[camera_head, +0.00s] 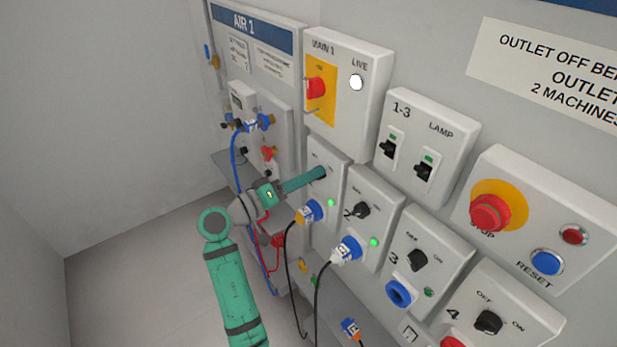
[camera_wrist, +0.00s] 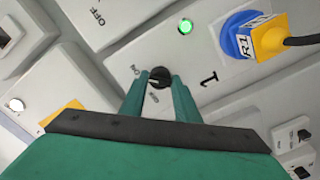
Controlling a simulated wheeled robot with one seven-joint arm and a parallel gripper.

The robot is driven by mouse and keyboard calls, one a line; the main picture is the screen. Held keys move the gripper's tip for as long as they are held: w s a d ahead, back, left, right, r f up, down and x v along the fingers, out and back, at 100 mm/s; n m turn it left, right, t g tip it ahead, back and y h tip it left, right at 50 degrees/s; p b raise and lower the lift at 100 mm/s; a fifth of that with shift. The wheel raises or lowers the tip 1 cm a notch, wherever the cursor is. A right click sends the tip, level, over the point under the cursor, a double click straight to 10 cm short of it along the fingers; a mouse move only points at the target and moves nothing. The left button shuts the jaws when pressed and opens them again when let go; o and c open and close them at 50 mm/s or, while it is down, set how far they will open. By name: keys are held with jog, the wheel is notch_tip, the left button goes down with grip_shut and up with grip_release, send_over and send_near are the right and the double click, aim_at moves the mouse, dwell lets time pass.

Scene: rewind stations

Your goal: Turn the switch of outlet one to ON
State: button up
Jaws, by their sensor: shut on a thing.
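The outlet one box (camera_head: 318,220) is the leftmost of a row of outlet boxes on the wall panel. Its black rotary switch (camera_wrist: 160,76) shows in the wrist view, beside a printed 1. My gripper (camera_wrist: 160,90) has its two green fingers on either side of this knob, shut on it. In the head view my gripper (camera_head: 320,174) reaches the upper part of the box and hides the knob. The small lettering around the knob is too blurred to read for sure. A green lamp (camera_wrist: 185,26) on the box is lit.
A blue-and-yellow plug (camera_wrist: 254,36) with a black cable sits in the outlet one socket. Outlet two (camera_head: 361,211) is just right, with a plug and a lit green lamp. Above are the MAIN 1 box (camera_head: 346,60) and the 1-3 lamp box (camera_head: 428,130).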

jog(key=shift+f, duration=0.1)
dwell(0.3)
jog(key=o, duration=1)
jog(key=shift+a, duration=0.15)
jog(key=v, duration=1)
jog(key=shift+s+a, duration=0.25)
